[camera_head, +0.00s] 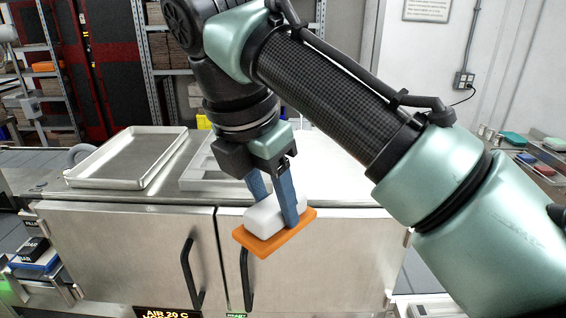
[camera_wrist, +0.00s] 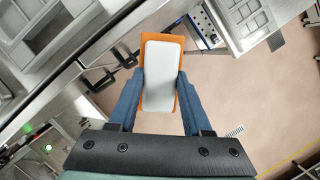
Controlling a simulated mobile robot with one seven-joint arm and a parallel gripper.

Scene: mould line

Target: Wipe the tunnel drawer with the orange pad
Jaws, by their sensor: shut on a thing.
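The orange pad (camera_head: 262,247) is a flat orange plate with a white block (camera_head: 262,217) on top as its grip. My gripper (camera_head: 274,212) is shut on the white block, with one blue finger on each side. The pad hangs in front of the steel cabinet doors, somewhat tilted in the head view. In the wrist view, my gripper (camera_wrist: 160,85) holds the white block (camera_wrist: 161,72), with the orange edge (camera_wrist: 163,38) showing around it. I cannot tell which part is the tunnel drawer; no clearly open drawer shows in the head view.
A steel cabinet (camera_head: 120,245) has two dark door handles (camera_head: 187,270). On its top sit an empty metal tray (camera_head: 100,183) and a pale compartmented tray (camera_head: 190,183). Shelving (camera_head: 148,60) stands behind. In the wrist view, open floor (camera_wrist: 245,95) lies to the right.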

